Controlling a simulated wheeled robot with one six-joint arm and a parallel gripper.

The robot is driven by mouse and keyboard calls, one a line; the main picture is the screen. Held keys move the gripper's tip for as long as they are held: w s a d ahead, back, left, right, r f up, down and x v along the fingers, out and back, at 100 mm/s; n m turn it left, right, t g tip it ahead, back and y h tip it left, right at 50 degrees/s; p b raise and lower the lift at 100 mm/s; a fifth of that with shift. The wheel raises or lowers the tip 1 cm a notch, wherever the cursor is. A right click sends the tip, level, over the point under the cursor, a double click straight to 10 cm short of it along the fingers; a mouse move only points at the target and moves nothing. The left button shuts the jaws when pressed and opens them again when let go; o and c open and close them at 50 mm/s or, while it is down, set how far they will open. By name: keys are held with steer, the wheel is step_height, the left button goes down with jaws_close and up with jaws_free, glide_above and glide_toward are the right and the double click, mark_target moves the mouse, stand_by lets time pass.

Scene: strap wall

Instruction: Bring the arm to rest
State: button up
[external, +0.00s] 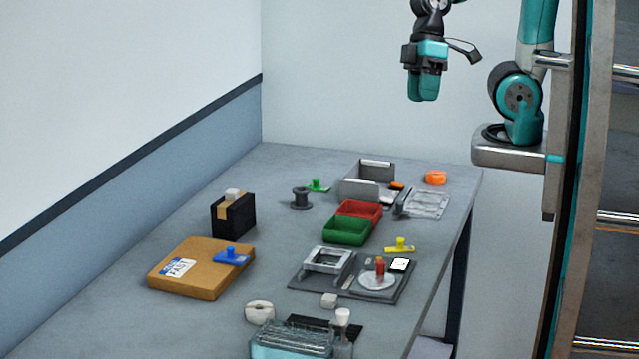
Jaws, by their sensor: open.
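My gripper (423,88) hangs in the air above the far right part of the table, pointing down. It is teal and black, open, and holds nothing that I can see. It is well clear of everything on the table (120,312). My arm's teal base joint shows at the right on a metal carriage, and the upper arm runs out of the top of the picture.
Below stand a grey bin (358,188), a red tray (361,212), a green tray (346,231), an orange roll (435,177), a black box (233,216) and a cardboard box (192,280). A dark mat (312,287) carries several parts. The table's left front is clear.

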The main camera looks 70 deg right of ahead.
step_height(320, 180, down, 6)
steer(key=b, duration=0.6)
steer(key=shift+f, duration=0.2)
stand_by(0.5)
